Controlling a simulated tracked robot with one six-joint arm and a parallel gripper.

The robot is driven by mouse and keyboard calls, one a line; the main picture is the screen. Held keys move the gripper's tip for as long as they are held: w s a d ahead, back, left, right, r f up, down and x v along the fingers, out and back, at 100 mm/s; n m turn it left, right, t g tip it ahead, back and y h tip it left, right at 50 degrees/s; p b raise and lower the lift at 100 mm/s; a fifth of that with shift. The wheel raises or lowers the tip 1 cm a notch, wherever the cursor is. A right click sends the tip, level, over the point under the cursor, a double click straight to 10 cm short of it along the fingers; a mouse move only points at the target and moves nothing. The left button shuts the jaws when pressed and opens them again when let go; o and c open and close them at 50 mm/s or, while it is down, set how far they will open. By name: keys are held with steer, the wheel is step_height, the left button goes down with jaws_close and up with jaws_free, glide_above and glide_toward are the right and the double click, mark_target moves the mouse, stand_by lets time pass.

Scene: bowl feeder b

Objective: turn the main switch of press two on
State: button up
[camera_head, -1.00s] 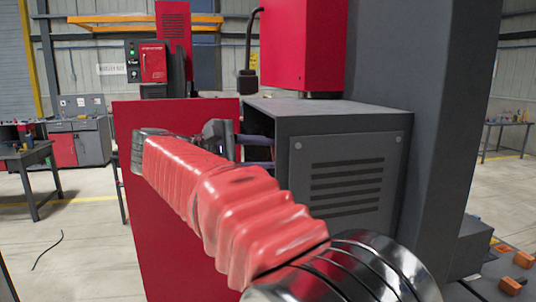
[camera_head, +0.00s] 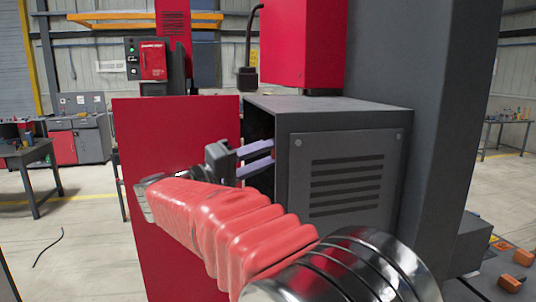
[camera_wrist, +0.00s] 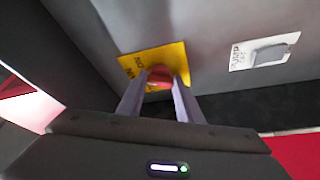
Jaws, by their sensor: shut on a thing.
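The main switch is a red knob (camera_wrist: 160,76) on a yellow plate (camera_wrist: 128,66), inside a grey cabinet, in the wrist view. The plate's lettering is upside down and partly covered. My gripper (camera_wrist: 157,92) has one finger on each side of the knob and is shut on it. In the head view my gripper (camera_head: 272,155) reaches into the open left side of the grey cabinet (camera_head: 345,180). The switch is hidden or too small to tell there. The knob's exact setting cannot be read.
A grey rocker switch (camera_wrist: 270,55) on a white plate marked PUMP sits right of the knob. A red panel (camera_head: 165,230) stands left of the cabinet, close to my arm. Another machine with a red control box (camera_head: 153,62) stands behind.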

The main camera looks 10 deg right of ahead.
steer(key=shift+w+f+m+g+h, duration=0.1)
steer(key=shift+f+m+g+h, duration=0.15)
steer(key=shift+m, duration=0.55)
steer(key=shift+f+m+g+h, duration=0.15)
steer(key=shift+m+h, duration=0.2)
steer(key=shift+m, duration=0.45)
steer(key=shift+w+f+m+g+h, duration=0.1)
steer(key=shift+m+g+h, duration=0.15)
steer(key=shift+m, duration=0.55)
steer(key=shift+r, duration=0.1)
steer(key=o, duration=1)
steer(key=shift+r, duration=0.15)
steer(key=shift+o, duration=0.2)
steer(key=shift+s+a, duration=0.1)
steer(key=shift+a, duration=0.05)
steer(key=v, duration=1.3)
steer(key=shift+a+f, duration=0.25)
steer(key=shift+f, duration=0.1)
steer(key=shift+s, duration=0.1)
